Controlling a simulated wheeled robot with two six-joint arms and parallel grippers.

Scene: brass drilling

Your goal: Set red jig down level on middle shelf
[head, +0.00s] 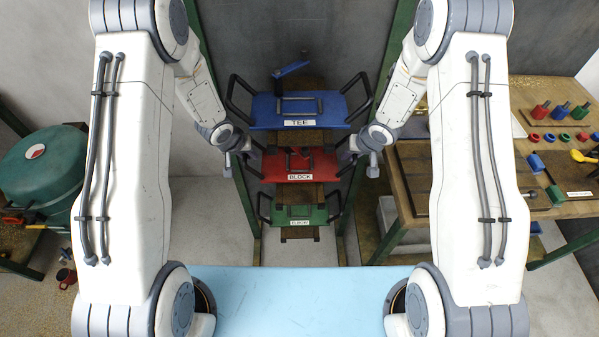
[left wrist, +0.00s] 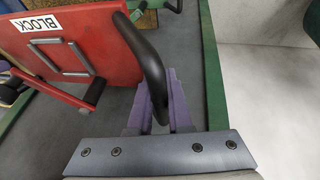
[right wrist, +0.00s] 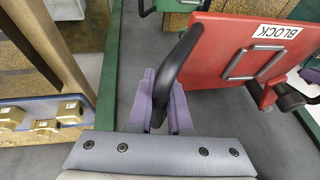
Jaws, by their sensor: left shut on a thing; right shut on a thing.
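The red jig (head: 273,166), labelled BLOCK, is between my two grippers in the rack, below the blue jig and above the green one. It looks level from side to side. My left gripper (head: 250,158) is shut on its left black handle, which shows between the purple fingers in the left wrist view (left wrist: 152,75). My right gripper (head: 350,153) is shut on its right handle, seen in the right wrist view (right wrist: 172,70). Wooden shelf board (head: 283,195) shows below the jig. I cannot tell whether the jig touches its shelf.
The blue jig (head: 263,108), labelled TEE, sits above, its handles near my wrists. The green jig (head: 279,214) sits below. Green rack posts (head: 243,200) stand close outside. A wooden bench (head: 408,195) with coloured parts is at right, a green tank (head: 45,165) at left.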

